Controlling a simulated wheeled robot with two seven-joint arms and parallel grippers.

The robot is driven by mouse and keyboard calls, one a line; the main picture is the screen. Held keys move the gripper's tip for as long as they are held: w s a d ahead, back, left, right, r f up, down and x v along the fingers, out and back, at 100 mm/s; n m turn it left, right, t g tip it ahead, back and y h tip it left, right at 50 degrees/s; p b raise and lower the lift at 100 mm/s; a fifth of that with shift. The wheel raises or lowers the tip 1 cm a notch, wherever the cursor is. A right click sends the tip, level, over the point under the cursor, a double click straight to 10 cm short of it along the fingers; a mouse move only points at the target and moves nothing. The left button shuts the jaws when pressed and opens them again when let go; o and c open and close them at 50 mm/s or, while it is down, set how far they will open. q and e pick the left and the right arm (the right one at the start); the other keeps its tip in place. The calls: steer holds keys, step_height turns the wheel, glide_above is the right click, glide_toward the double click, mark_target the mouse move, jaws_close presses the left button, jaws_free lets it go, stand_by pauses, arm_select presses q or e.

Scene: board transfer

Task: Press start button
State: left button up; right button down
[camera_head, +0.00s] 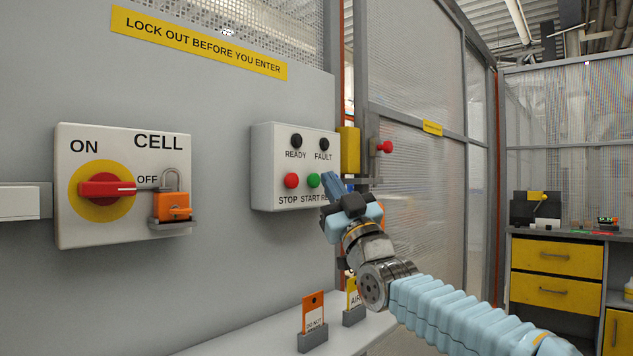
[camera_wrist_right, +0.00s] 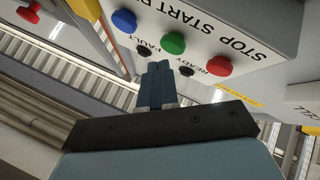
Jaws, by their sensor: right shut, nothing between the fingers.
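The green START button (camera_head: 313,180) sits on the white control box (camera_head: 262,165), between the red STOP button (camera_head: 291,180) and a spot covered by my right gripper (camera_head: 331,184). In the right wrist view the green button (camera_wrist_right: 173,43) lies just beyond the fingertips (camera_wrist_right: 158,68), with the red button (camera_wrist_right: 219,66) to its right and a blue button (camera_wrist_right: 124,22) to its left. My right gripper is shut and empty, in front of the box's lower right part. Whether the fingertips touch the box is unclear. My left gripper is out of view.
A CELL switch box (camera_head: 120,145) with a red handle and an orange padlock (camera_head: 171,207) is on the wall at left. A yellow block (camera_head: 349,151) and a red knob (camera_head: 385,147) are right of the control box. Tag holders stand on the ledge (camera_head: 260,340) below.

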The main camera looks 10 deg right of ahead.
steer(key=shift+w+a, duration=0.2)
steer(key=shift+w, duration=0.05)
steer(key=shift+w+a, duration=0.25)
steer(key=shift+w, duration=0.05)
stand_by(0.8)
stand_by(0.3)
steer(key=shift+s+d+b, duration=0.5)
steer(key=shift+s+b, duration=0.05)
steer(key=shift+s, duration=0.1)
